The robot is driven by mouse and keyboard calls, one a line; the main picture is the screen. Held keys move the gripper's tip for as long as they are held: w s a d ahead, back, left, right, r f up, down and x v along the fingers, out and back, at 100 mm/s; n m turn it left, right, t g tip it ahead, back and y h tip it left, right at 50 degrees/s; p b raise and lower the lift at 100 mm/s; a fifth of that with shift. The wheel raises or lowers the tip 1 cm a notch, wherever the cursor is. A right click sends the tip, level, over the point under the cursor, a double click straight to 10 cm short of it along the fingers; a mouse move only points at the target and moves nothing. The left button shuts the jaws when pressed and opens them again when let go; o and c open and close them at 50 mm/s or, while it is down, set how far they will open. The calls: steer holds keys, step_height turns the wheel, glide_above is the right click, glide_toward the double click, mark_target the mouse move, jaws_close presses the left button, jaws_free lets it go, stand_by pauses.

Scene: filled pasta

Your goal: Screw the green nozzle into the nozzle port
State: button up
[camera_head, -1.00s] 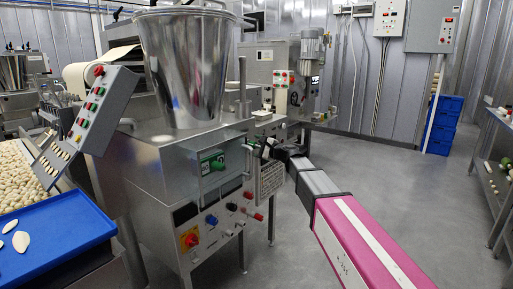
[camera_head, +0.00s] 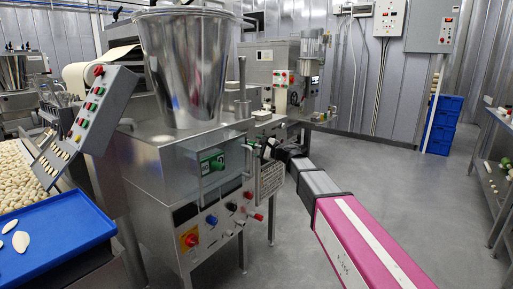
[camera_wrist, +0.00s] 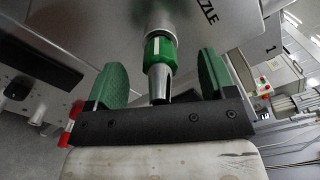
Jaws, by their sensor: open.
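The green nozzle (camera_wrist: 160,55) shows in the wrist view, with a green collar and a metal tip that points toward my gripper. Its upper end meets a metal cylinder (camera_wrist: 160,18) on the machine; whether it is fully seated there cannot be told. My gripper (camera_wrist: 161,80) is open, with one green finger pad on each side of the nozzle and a gap on both sides. In the head view my gripper is at the right side of the steel machine, mostly hidden; the nozzle cannot be made out clearly there.
The steel machine (camera_head: 150,170) with a large hopper (camera_head: 185,65) stands beside my arm. Its front carries several knobs and a red-yellow switch (camera_head: 190,239). A blue tray (camera_head: 50,235) is at left, a shelf table (camera_head: 492,165) at right. The grey floor between is open.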

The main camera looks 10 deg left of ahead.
steer(key=v, duration=0.6)
stand_by(0.5)
steer(key=shift+s+d, duration=0.1)
steer(key=shift+d, duration=0.15)
